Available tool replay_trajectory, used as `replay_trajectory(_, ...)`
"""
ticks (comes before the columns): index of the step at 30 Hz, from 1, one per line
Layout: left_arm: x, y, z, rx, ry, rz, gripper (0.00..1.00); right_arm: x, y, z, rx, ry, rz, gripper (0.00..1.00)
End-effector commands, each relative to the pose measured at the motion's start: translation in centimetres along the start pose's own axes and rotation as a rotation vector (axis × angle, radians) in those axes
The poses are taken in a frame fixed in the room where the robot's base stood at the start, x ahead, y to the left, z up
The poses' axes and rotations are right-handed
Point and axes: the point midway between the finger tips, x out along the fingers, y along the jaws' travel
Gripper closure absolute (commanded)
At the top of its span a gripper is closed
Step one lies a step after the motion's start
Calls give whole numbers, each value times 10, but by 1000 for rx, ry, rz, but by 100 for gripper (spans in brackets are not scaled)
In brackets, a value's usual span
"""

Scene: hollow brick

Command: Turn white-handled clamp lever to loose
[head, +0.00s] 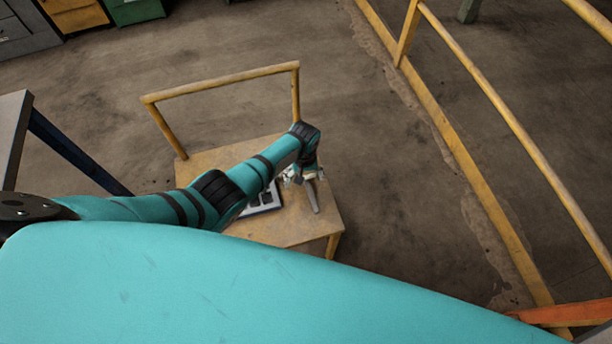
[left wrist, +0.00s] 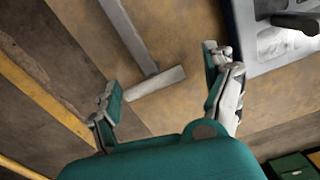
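My left gripper (head: 300,176) is over the right part of the wooden cart top (head: 285,229). In the left wrist view its two fingers (left wrist: 164,76) are spread wide with nothing between their tips. A grey T-shaped bar (left wrist: 130,32) lies beyond and between the fingers; it also shows in the head view (head: 312,196). A grey-framed panel (left wrist: 243,28) with a bright plate and a dark handle-like part (left wrist: 297,22) is at the upper right, beside the right finger. In the head view the panel is partly hidden by my left arm. I cannot make out a white-handled lever. My right gripper is out of view.
A yellow rail (head: 222,81) rises along the far side of the cart. A long yellow railing (head: 500,112) runs along the right. A grey-topped table (head: 12,125) stands at the left. The concrete floor around the cart is mostly clear.

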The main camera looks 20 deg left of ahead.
Motion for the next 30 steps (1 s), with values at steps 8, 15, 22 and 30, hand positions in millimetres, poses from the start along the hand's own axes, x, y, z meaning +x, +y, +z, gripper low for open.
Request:
replay_trajectory(8, 0, 1, 0, 2, 0, 2, 17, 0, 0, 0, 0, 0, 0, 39)
replay_trajectory(15, 0, 3, 1, 4, -1, 5, 17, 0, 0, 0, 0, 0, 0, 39)
replay_trajectory(22, -5, 4, 1, 5, 1, 8, 17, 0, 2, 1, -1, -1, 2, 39)
replay_trajectory(30, -41, 3, 0, 4, 3, 9, 17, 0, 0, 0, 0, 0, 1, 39)
